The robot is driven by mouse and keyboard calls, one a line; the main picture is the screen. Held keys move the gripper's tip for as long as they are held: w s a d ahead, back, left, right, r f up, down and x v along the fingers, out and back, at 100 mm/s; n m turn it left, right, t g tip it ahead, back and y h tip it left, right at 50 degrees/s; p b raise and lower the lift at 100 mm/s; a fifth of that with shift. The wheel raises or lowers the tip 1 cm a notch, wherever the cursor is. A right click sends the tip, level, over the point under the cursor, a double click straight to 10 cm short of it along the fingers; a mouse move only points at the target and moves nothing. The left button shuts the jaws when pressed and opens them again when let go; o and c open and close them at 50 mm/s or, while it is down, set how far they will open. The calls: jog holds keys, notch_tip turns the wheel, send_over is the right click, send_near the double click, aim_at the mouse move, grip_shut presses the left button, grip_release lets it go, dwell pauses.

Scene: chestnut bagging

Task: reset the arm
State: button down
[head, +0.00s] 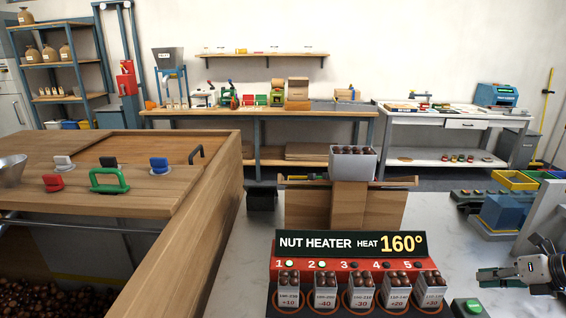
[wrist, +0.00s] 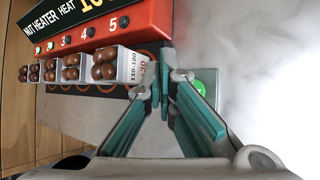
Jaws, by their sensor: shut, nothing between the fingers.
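My gripper (head: 492,276) is at the right edge of the head view, to the right of the nut heater (head: 345,243) and above the pale worktop. In the wrist view, its teal fingers (wrist: 166,62) come together at the tips with nothing seen between them. The rightmost cup of chestnuts (wrist: 118,66) is just left of the fingers there. A green button (wrist: 201,88) shows just right of the fingers; it is also in the head view (head: 473,306).
Several chestnut cups (head: 325,293) stand in the heater; lamps 1 and 2 are green. A grey bin of chestnuts (head: 352,163) stands on a wooden stand behind it. Blue and grey equipment (head: 503,214) is behind my gripper. A wooden bench (head: 190,200) is at left.

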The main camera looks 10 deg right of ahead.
jog(key=w+a+r+n+g+p, duration=0.1)
jog(key=a+r+n+g, duration=0.1)
jog(key=a+r+n, duration=0.85)
jog(key=a+r+n+g+p, duration=0.1)
jog(key=a+r+n+g, duration=0.2)
jog(key=a+r+n, duration=0.75)
jog(key=s+a+r+n+h+p, duration=0.1)
jog(key=s+a+n, duration=0.7)
jog(key=n, duration=0.1)
jog(key=s+a+r+n+h, duration=0.2)
jog(key=s+a+n, duration=0.5)
jog(key=n, duration=0.3)
jog(key=shift+s+a+r+t+h+p, duration=0.3)
jog(key=shift+s+a+t+p, duration=0.1)
jog(key=shift+a, duration=0.5)
dwell(3.1)
